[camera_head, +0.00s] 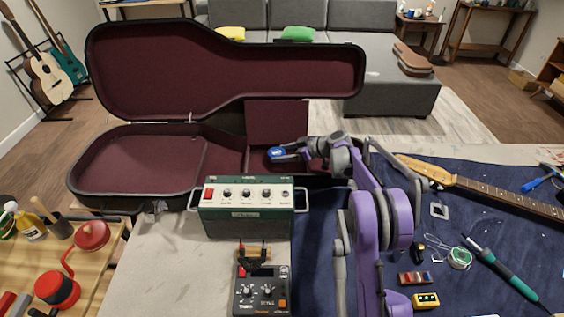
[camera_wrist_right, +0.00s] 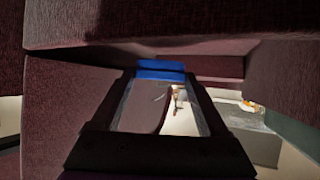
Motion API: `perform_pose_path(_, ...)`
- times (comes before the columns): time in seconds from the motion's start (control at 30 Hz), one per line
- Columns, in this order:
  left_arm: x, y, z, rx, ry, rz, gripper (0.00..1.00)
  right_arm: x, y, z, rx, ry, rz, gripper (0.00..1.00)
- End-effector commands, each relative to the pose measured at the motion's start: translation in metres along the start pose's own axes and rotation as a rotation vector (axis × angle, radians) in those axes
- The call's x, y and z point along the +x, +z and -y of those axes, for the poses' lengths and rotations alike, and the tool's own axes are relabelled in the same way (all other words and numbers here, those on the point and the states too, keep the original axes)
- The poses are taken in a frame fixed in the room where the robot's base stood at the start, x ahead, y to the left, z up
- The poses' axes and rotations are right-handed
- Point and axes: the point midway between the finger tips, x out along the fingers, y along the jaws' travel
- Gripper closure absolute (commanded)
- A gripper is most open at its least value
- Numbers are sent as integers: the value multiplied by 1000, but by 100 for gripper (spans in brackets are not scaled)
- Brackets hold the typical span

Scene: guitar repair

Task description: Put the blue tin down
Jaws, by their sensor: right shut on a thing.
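The blue tin (camera_head: 275,155) is at the tips of my right gripper (camera_head: 289,152), inside the open guitar case near its right end. My right gripper is shut on the tin. In the right wrist view the tin shows as a blue band (camera_wrist_right: 160,70) between the fingertips (camera_wrist_right: 160,78), with dark red lining around it. I cannot tell whether the tin touches the case floor. The guitar case (camera_head: 130,125) is black with a dark red lining, its lid raised at the back. My left gripper is not in view.
A green amplifier box (camera_head: 247,222) stands in front of the case, with a dark control unit (camera_head: 262,291) nearer. A guitar neck (camera_head: 500,192), soldering iron (camera_head: 492,257) and small parts lie on the blue mat (camera_head: 530,237) at right. The case's left part is empty.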

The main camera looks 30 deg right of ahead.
Motion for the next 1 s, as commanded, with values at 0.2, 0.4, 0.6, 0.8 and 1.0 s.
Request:
perform_pose_path(0.2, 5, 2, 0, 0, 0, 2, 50, 15, 27, 0, 0, 0, 0, 76)
perform_pose_path(0.4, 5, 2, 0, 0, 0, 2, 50, 16, 30, 0, 0, 0, 0, 76)
perform_pose_path(0.6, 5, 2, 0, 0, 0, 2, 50, 16, 30, 0, 0, 0, 0, 0)
perform_pose_path(0.8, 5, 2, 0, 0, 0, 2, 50, 15, 29, 0, 0, 0, 0, 0)
perform_pose_path(1.0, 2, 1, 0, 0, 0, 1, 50, -8, 29, 0, 0, 3, 0, 0)
